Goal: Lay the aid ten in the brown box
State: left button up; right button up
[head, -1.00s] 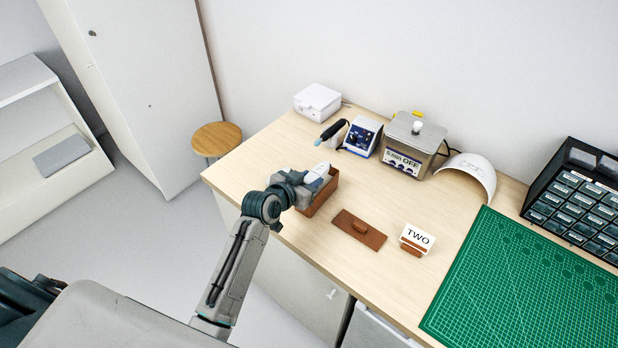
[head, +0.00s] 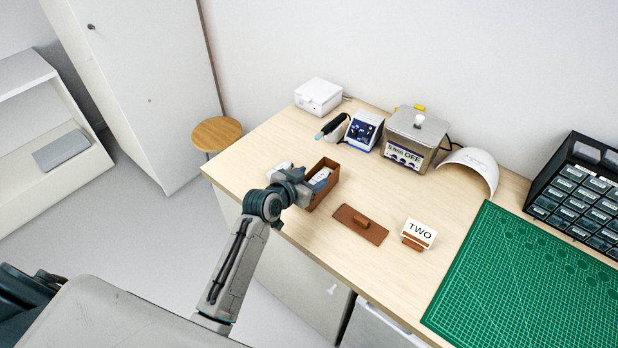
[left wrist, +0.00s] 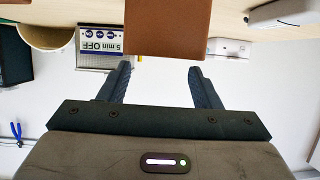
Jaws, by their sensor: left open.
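The brown box (head: 325,195) stands open at the left front edge of the bench, and its brown side fills the top middle of the left wrist view (left wrist: 168,28). A small pale piece (head: 321,174) shows inside the box, partly hidden by my gripper; it looks like the aid, but no mark on it can be read. My left gripper (left wrist: 160,82) is open, with nothing between its dark fingers. In the head view, it is at the near left side of the box. My right gripper is not in view.
A white case (head: 318,97), a blue-faced unit (head: 364,130) and a metal cleaner (head: 414,139) stand behind. A green mat (head: 530,275) lies right.

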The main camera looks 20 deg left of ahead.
pick_arm(q)
jog(key=shift+s, duration=0.1)
jog(key=shift+s+a, duration=0.1)
jog(key=shift+s, duration=0.2)
jog(key=b+v, duration=0.3)
jog(key=v, duration=0.7)
jog(key=shift+r, duration=0.2)
jog(key=shift+f, duration=0.1)
